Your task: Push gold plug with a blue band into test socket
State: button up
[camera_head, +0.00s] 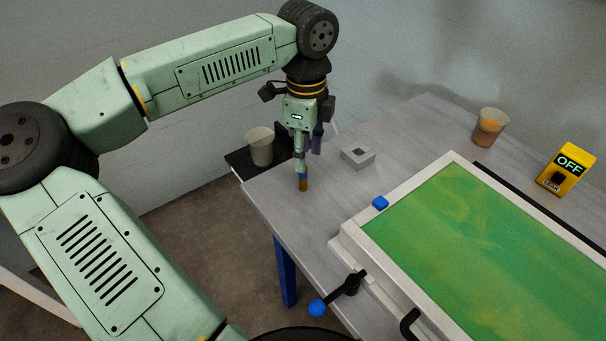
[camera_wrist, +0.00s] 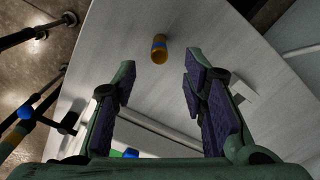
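The gold plug with a blue band (camera_head: 303,184) appears to stand upright on the grey table near its left edge. In the wrist view the plug (camera_wrist: 159,50) is beyond the fingertips, roughly in line with the gap between them. My gripper (camera_head: 308,153) is open and empty, pointing down just above the plug. In the wrist view my gripper (camera_wrist: 160,68) shows its two purple-padded fingers wide apart. The test socket, a grey block with a square hole (camera_head: 367,161), sits on the table to the right of the plug. In the wrist view the right finger partly hides a pale block, likely the socket (camera_wrist: 243,91).
A resin bath with a pale frame (camera_head: 450,159) and green liquid fills the right side. A pale cup (camera_head: 260,148) is at the left, an amber cup (camera_head: 489,128) at the back, beside a yellow "OFF" box (camera_head: 566,170).

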aim_at(303, 189)
jog(key=shift+a+f+p, duration=0.2)
jog(key=shift+f+p, duration=0.9)
jog(key=shift+f, duration=2.05)
jog(key=shift+c, duration=0.3)
grip_shut()
